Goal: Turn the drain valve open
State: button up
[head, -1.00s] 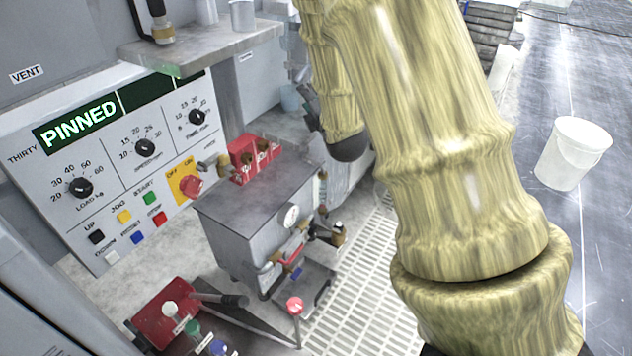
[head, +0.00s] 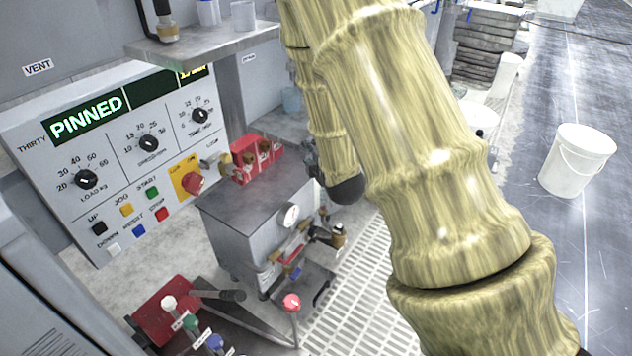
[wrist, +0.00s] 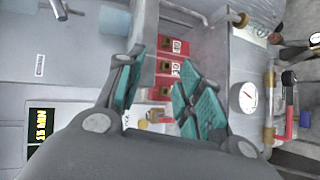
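A grey tank (head: 248,232) stands on the floor with a round gauge (head: 289,215) on its front. Below the gauge are a red lever (head: 290,254), a small blue handle (head: 295,273) and brass fittings (head: 337,237); I cannot tell for sure which is the drain valve. In the wrist view, the gauge (wrist: 244,97) and a red lever (wrist: 290,107) are at the right, beside the fingers. My gripper (wrist: 160,66) has its teal-padded fingers apart, with nothing between them. In the head view it is mostly hidden behind my arm.
A control panel (head: 58,157) with a "PINNED" display is at the left. A shelf (head: 205,42) overhangs. Floor grating (head: 352,290) lies right of the tank.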

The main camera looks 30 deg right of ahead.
jog(key=s+a+f+m+g, duration=0.1)
jog(key=s+f, duration=0.2)
jog(key=f, duration=0.3)
jog(key=shift+a+m+y, duration=0.3)
jog(key=shift+a, duration=0.1)
jog(key=shift+f, duration=0.15)
